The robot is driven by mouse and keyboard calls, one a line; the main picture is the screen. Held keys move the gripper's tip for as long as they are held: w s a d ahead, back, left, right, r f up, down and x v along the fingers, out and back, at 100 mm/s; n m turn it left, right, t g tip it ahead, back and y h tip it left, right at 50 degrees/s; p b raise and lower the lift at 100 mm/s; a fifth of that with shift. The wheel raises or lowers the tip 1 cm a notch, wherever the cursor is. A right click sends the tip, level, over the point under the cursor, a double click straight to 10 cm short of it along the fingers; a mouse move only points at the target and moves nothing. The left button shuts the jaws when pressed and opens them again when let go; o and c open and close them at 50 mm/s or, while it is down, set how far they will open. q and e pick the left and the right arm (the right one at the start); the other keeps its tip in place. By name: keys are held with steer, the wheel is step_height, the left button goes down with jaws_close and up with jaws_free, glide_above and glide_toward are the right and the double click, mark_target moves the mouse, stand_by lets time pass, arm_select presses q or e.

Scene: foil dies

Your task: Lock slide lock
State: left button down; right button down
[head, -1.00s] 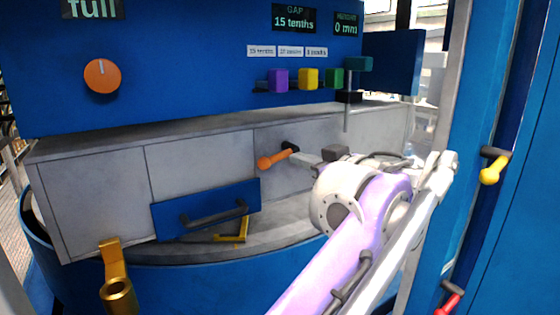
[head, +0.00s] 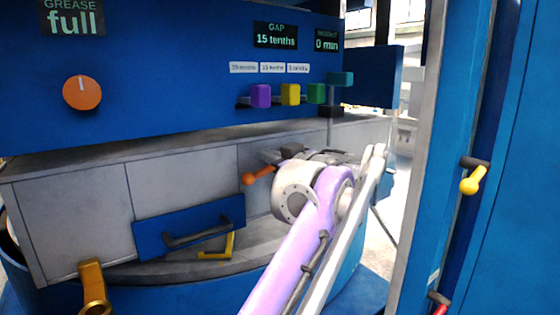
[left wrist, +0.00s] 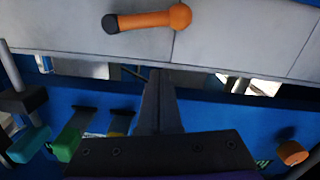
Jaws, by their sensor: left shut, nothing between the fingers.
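No part is marked as the slide lock, so I cannot tell which it is. An orange-knobbed handle (head: 258,175) with a dark base sticks out from the grey panel; it also shows at the top of the left wrist view (left wrist: 150,20). My left gripper (head: 272,156) is near it, in front of the grey panel, and partly covers its base in the head view. In the left wrist view the left gripper's fingers (left wrist: 158,80) are together and empty, apart from the handle. My right gripper is out of view.
A yellow handle (head: 474,180) and a red handle (head: 440,304) sit on the blue frame at right. Purple (head: 260,96), yellow (head: 290,95) and green (head: 316,93) blocks stick out below the displays. A blue drawer-like front (head: 190,228) with a dark handle lies lower left.

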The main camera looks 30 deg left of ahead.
mark_target(260, 170)
arm_select(q)
steer(key=shift+w+a+f+b, duration=0.15)
steer(key=shift+w+a+f, duration=0.2)
steer(key=shift+f, duration=0.3)
steer(key=shift+w+a+f+b, duration=0.15)
steer(key=shift+w+a+f, duration=0.15)
steer(key=shift+a+f, duration=0.25)
steer(key=shift+w+a+f+b, duration=0.15)
steer(key=shift+w+a+f, duration=0.15)
steer(key=shift+f, duration=0.45)
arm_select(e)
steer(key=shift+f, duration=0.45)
